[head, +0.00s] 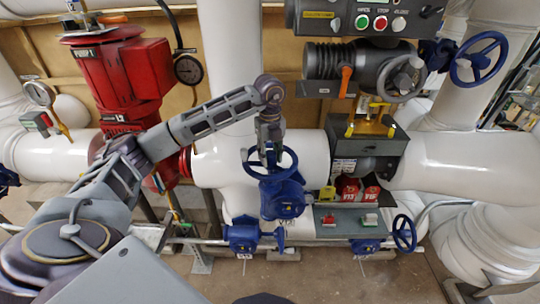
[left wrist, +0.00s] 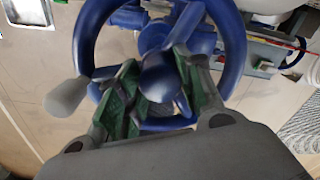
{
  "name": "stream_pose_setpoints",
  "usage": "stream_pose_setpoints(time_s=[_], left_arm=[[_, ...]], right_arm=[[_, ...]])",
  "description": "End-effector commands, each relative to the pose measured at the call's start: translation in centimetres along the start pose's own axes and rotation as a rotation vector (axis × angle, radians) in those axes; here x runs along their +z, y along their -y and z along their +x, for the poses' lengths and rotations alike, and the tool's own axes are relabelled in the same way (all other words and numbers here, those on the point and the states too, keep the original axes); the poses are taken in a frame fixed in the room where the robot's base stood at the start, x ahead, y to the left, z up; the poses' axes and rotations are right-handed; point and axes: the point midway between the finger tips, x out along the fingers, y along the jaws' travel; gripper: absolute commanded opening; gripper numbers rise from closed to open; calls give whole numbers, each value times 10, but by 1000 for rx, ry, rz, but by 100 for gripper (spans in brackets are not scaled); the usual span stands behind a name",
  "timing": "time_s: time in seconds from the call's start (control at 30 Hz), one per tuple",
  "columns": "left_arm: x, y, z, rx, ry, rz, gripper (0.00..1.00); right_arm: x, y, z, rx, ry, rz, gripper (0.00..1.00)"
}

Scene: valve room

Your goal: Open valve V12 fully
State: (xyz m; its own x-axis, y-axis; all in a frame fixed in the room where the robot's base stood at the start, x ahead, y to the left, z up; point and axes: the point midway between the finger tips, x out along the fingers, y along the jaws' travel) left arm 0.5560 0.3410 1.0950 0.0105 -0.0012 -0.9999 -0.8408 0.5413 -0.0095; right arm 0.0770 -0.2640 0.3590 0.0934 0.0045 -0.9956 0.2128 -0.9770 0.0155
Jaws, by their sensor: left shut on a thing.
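A blue handwheel (head: 289,157) sits on top of a blue valve body (head: 283,195) in front of the white vertical pipe. A small tag under this body is too small to read surely as V12. My left gripper (head: 270,154) reaches down onto the wheel from above. In the left wrist view, the blue wheel rim (left wrist: 88,35) has a grey knob (left wrist: 68,97) at its left. The green-padded fingers of my left gripper (left wrist: 155,92) are shut on the middle of the wheel, either side of the round blue hub (left wrist: 159,78). My right gripper is not in view.
A red pump (head: 122,72) stands at the left. At the right are a control box with buttons (head: 365,20), another blue handwheel (head: 479,57) and a grey one (head: 402,79). Lower blue valves (head: 243,236) and a small wheel (head: 404,233) sit near the floor.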

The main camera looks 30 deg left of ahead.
Motion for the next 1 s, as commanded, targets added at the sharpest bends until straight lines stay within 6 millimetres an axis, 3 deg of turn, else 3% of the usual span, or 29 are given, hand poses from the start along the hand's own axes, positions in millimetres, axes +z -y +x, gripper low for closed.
stream_pose_setpoints(time_s=[0.03, 0.4, 1.0], left_arm=[[-6, -2, 10, 19, -14, -19, 9], [-6, -2, 10, 19, -12, -215, 9], [-6, -2, 11, 21, -12, -301, 10]], right_arm=[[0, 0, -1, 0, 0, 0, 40], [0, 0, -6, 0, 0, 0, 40], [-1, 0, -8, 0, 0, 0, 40]])
